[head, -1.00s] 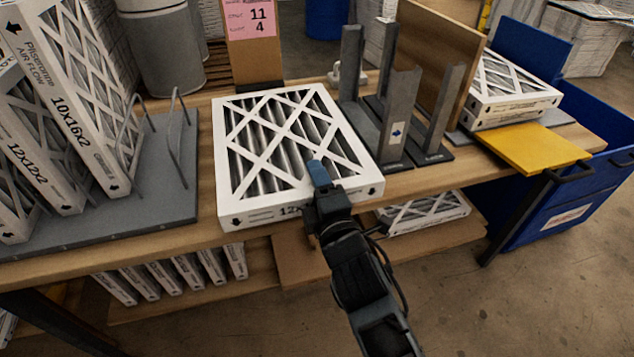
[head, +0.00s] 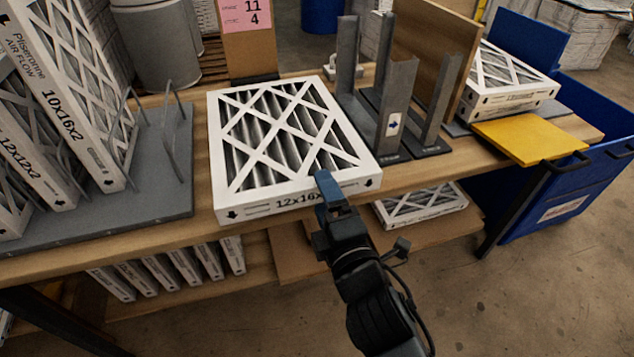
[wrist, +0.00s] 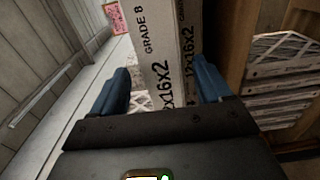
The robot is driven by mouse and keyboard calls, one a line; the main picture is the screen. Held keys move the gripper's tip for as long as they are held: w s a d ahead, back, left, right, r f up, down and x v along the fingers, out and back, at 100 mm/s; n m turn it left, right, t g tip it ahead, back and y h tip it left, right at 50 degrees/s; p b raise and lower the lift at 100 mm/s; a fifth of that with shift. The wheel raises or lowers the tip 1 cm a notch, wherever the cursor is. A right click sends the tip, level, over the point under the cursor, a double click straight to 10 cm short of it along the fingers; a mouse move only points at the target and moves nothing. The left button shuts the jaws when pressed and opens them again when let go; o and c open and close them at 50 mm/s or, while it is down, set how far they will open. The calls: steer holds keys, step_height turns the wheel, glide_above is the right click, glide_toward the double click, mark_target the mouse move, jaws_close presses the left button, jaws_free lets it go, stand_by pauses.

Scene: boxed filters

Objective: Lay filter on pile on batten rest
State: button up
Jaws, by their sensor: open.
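A white-framed filter with grey pleats, marked 12x16 (head: 285,203), lies flat on the wooden bench in front of me. My gripper (head: 328,190) is at its front edge, right of the middle. In the wrist view, the blue fingers are apart (wrist: 160,88), with white lettered edges marked 12x16x2 (wrist: 160,60) between them; I cannot tell whether they touch. A low pile of filters (head: 505,98) lies on a grey base at the bench's right end. Battens under the pile cannot be made out.
Grey metal uprights (head: 396,105) and a wooden board (head: 440,45) stand between filter and pile. A yellow plate (head: 530,140) and blue bin (head: 590,185) are at right. Filters stand in a rack (head: 180,150) at left; more sit on the lower shelf (head: 425,207).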

steer(key=shift+b+v, duration=0.3)
steer(key=shift+v, duration=2.35)
steer(key=s+d+f+m+g+h, duration=0.1)
steer(key=s+d+f+m, duration=0.1)
steer(key=s+d+m, duration=0.55)
steer(key=s+d+f+m+h, duration=0.1)
steer(key=s+d+f+m, duration=0.3)
steer(key=s, duration=0.6)
steer(key=s+d+r+m+h, duration=0.1)
steer(key=s+d+r+m, duration=0.1)
steer(key=s, duration=0.3)
steer(key=s+d+r+m+g+h, duration=0.1)
steer(key=s+d+r+m, duration=0.1)
steer(key=s, duration=0.4)
steer(key=s+d+r+m+h, duration=0.1)
steer(key=s+d+r+m, duration=0.1)
steer(key=s+r+m, duration=0.2)
steer(key=shift+s+m, duration=0.95)
steer(key=shift+s, duration=0.05)
